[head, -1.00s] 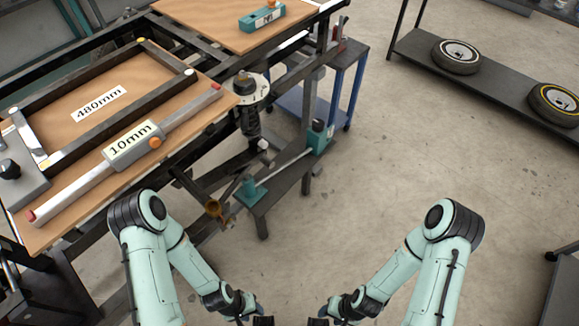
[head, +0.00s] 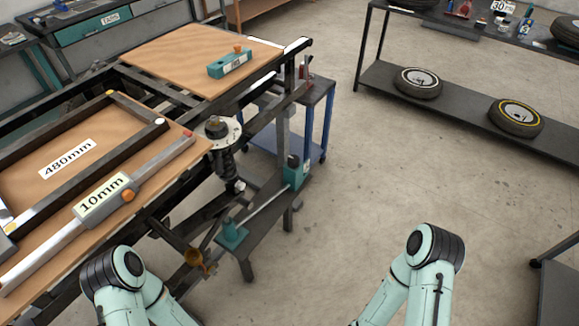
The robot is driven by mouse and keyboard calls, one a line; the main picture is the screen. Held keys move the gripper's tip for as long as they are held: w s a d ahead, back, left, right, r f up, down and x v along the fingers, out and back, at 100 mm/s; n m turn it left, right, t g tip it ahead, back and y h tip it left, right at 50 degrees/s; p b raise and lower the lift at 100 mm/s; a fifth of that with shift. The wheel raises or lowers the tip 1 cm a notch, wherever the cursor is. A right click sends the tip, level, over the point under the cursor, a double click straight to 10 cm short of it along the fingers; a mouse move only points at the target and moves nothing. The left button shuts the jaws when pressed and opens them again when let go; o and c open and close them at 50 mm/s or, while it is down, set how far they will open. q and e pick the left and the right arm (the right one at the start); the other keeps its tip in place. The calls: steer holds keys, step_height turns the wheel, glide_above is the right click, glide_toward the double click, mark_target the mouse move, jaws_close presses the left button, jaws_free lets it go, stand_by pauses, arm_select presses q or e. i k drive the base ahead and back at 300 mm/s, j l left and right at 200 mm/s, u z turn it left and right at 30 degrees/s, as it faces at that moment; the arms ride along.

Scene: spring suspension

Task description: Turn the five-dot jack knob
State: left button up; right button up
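A black knob (head: 216,125) stands on a white round plate (head: 232,137) at the top of a dark spring unit by the workbench's right edge. A small brass-coloured round piece (head: 195,258) sits lower on the frame. A teal device (head: 296,171) and a teal block (head: 232,234), joined by a metal rod, rest on a low dark platform. No five-dot mark can be made out, so I cannot tell which part is the five-dot jack knob. My two arms show at the bottom, but both grippers are outside the picture.
The wooden bench top (head: 110,130) carries a frame labelled 480mm (head: 66,158) and a gauge labelled 10mm (head: 104,196). A blue-legged cart (head: 310,120) stands behind the spring unit. A rack with wheels (head: 418,82) is at the right. The concrete floor between is open.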

mark_target(293, 160)
steer(key=i+l+u, duration=0.1)
steer(key=u, duration=0.3)
steer(key=l+u, duration=0.4)
steer(key=i+l+u, duration=0.1)
steer(key=u, duration=0.3)
steer(key=l+u, duration=0.35)
steer(key=l, duration=0.7)
